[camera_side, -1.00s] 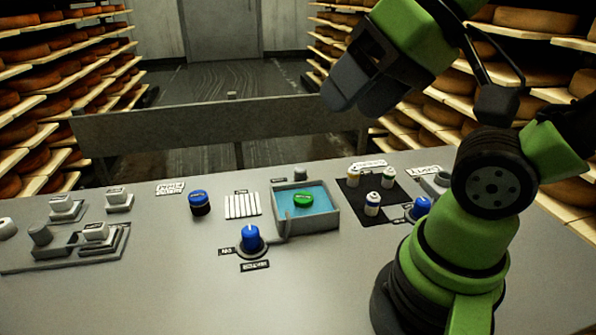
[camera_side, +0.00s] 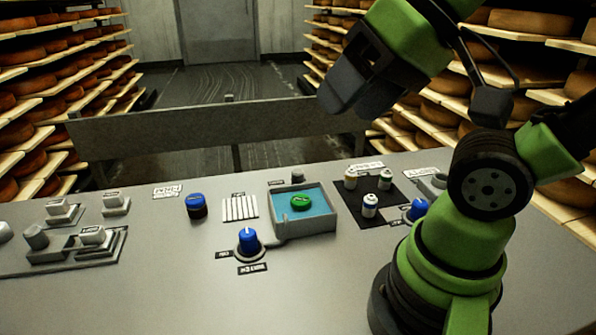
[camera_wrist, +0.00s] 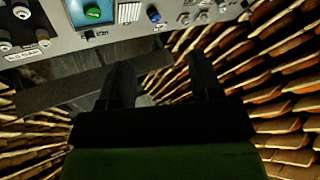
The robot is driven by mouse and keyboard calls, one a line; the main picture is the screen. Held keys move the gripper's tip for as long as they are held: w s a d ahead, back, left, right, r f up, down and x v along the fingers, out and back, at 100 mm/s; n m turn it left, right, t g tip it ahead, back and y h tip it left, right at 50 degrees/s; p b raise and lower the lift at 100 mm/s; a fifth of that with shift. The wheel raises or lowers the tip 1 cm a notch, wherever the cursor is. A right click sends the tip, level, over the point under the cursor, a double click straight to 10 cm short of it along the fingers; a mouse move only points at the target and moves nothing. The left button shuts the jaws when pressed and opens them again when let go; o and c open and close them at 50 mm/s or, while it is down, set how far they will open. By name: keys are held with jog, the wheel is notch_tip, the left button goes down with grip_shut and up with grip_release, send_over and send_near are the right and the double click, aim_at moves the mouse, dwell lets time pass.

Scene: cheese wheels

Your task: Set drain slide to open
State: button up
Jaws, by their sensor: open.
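My gripper (camera_side: 352,104) hangs high above the back of the grey table, open and empty, well clear of everything on it. Its two dark fingers also show apart in the wrist view (camera_wrist: 160,62). No label that I can read names the drain slide, so I cannot tell for sure which part it is. A grey knob (camera_side: 36,237) and a labelled white block (camera_side: 93,235) sit on a grey track plate (camera_side: 70,255) at the left. A small grey knob (camera_side: 297,176) stands behind a blue-floored basin (camera_side: 322,218) holding a green disc (camera_side: 301,202).
Blue knobs (camera_side: 248,240) and (camera_side: 418,209), a blue-topped jar (camera_side: 196,206), a ribbed white panel (camera_side: 239,207) and a black mat (camera_side: 392,210) with three small bottles share the table. A grey rail (camera_side: 200,136) runs behind. The front of the table is clear.

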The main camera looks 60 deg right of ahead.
jog(key=w+d+m+g+h, duration=0.1)
jog(key=w+d, duration=0.1)
jog(key=w, duration=0.3)
jog(key=w+d+g, duration=0.1)
jog(key=w+d, duration=0.2)
jog(key=w, duration=0.1)
jog(key=m+g+h, duration=0.1)
jog(key=m+g, duration=0.1)
jog(key=g, duration=0.3)
send_over(298, 171)
notch_tip(298, 171, down, 20)
jog(key=shift+a+r, duration=0.1)
jog(key=shift+r, duration=0.05)
notch_tip(298, 171, down, 10)
jog(key=shift+f, duration=0.1)
